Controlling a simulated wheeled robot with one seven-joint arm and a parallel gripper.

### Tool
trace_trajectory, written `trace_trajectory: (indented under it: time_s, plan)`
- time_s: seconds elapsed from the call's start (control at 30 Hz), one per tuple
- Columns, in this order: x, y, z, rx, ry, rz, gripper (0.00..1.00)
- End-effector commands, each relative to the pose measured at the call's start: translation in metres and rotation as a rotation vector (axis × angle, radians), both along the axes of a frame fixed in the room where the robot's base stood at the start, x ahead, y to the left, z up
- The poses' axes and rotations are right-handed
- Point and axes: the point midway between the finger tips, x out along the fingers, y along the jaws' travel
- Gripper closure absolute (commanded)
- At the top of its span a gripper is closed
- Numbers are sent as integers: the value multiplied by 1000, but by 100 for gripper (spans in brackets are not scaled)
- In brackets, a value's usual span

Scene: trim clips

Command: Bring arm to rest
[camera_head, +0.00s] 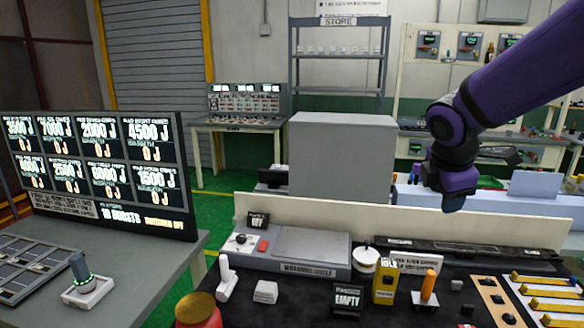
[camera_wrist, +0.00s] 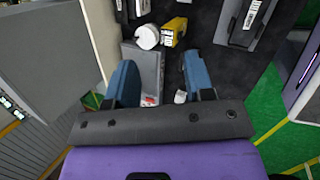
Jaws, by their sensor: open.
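My purple arm (camera_head: 520,70) reaches in from the upper right in the head view and bends down at its wrist above the back of the black bench. In the wrist view my gripper (camera_wrist: 160,82) has its two blue fingers wide apart, with nothing held between them. Beyond the fingers, lower down, lie the grey warming shelf (camera_wrist: 147,68), a white round piece (camera_wrist: 147,37) and a yellow block (camera_wrist: 173,30).
The bench carries the warming shelf (camera_head: 310,244), the yellow block (camera_head: 385,284), an EMPTY sign (camera_head: 347,298) and an orange-handled tool (camera_head: 428,288). A cream back board (camera_head: 400,226) runs behind. A display board (camera_head: 100,175) stands left. Green floor lies between the benches.

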Motion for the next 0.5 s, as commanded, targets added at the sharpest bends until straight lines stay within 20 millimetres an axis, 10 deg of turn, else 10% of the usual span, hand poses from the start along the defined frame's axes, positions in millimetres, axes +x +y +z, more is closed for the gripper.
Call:
trace_trajectory:
  time_s: [0.5]
  plan:
    - [-138, -8, 48, 470, -247, -864, 52]
